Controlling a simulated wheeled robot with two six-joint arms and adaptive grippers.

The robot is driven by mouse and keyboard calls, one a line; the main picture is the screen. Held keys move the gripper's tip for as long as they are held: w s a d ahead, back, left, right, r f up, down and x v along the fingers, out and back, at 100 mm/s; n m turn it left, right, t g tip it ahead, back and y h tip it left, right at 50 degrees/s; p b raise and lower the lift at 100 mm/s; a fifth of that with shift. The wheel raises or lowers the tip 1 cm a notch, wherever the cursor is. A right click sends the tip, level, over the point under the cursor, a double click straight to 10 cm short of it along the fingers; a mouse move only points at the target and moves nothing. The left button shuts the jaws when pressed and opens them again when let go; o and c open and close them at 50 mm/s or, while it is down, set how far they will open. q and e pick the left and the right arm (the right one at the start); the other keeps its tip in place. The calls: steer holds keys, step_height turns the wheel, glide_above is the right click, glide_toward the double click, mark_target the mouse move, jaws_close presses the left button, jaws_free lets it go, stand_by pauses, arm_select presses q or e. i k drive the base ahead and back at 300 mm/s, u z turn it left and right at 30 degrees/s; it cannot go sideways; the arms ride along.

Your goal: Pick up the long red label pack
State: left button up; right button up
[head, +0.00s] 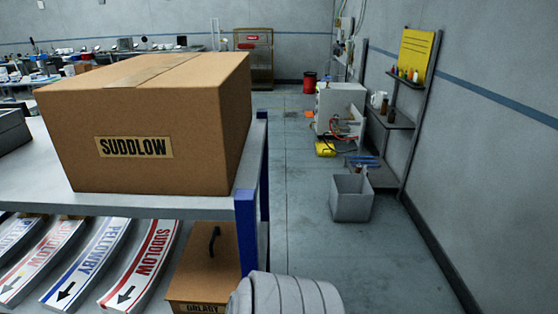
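Several long curved white label packs lie side by side on the lower level beneath the table top, at the lower left. A red-lettered pack reading SUDDLOW (143,265) with a black arrow is the rightmost. Left of it is a blue-lettered pack reading FELLOWBY (88,262). Further left is another red-lettered pack (42,260), its text only partly readable. Neither of my grippers is in view.
A cardboard box marked SUDDLOW (210,130) stands on the grey table top (180,205). A brown lidded box (203,270) with a black handle sits right of the packs, beside the blue table leg (248,235). A grey bin (351,198) stands on open floor at right.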

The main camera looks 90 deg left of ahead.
mark_target(133, 292)
steer(key=i, duration=0.45)
steer(key=u, duration=3.2)
